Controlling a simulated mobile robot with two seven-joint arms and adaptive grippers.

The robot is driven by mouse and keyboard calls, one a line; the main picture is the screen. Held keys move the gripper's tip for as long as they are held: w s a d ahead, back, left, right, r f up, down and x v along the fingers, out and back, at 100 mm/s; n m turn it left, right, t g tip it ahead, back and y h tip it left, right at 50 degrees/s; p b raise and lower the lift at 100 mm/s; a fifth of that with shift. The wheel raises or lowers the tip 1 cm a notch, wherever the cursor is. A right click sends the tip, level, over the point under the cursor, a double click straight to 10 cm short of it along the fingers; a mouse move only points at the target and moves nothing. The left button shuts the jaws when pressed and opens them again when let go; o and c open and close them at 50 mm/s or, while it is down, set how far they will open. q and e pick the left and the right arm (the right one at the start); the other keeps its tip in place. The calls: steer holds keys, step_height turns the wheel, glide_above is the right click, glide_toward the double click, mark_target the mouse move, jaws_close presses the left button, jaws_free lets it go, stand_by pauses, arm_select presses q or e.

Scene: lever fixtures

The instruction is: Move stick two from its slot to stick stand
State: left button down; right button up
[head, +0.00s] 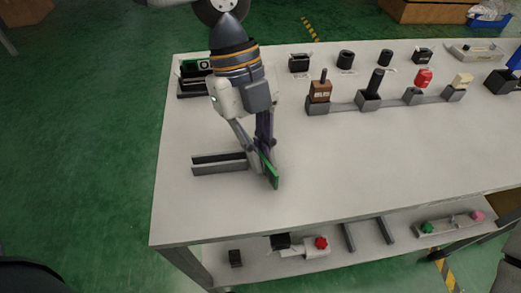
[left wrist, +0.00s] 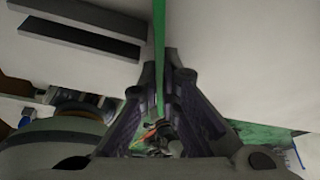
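My left gripper (head: 264,152) is shut on a thin green stick (head: 270,171) and holds it at the table's front left part. The stick looks tilted in the head view. In the left wrist view the green stick (left wrist: 159,50) shows edge-on between the fingertips (left wrist: 160,65). The stand (head: 218,169), two parallel dark grey bars, lies just left of the stick; it also shows in the left wrist view (left wrist: 82,36). A dark slotted holder (head: 193,86) with a green board stands behind, partly hidden by my arm. I cannot tell whether the stick touches the stand. My right gripper is not in view.
The white table (head: 340,160) is clear right of the stick. A grey rail (head: 345,105) with several blocks and levers runs along the back right, with black sockets (head: 345,59) behind it. A lower shelf (head: 265,268) holds loose parts.

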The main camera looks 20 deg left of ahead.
arm_select(q)
steer(key=shift+f, duration=0.1)
steer(key=shift+f, duration=0.15)
steer(key=c, duration=1.8)
jaws_free()
steer(key=v, duration=1.2)
steer(key=shift+r+p, duration=0.3)
steer(key=shift+p, duration=0.05)
steer(key=shift+d, duration=0.1)
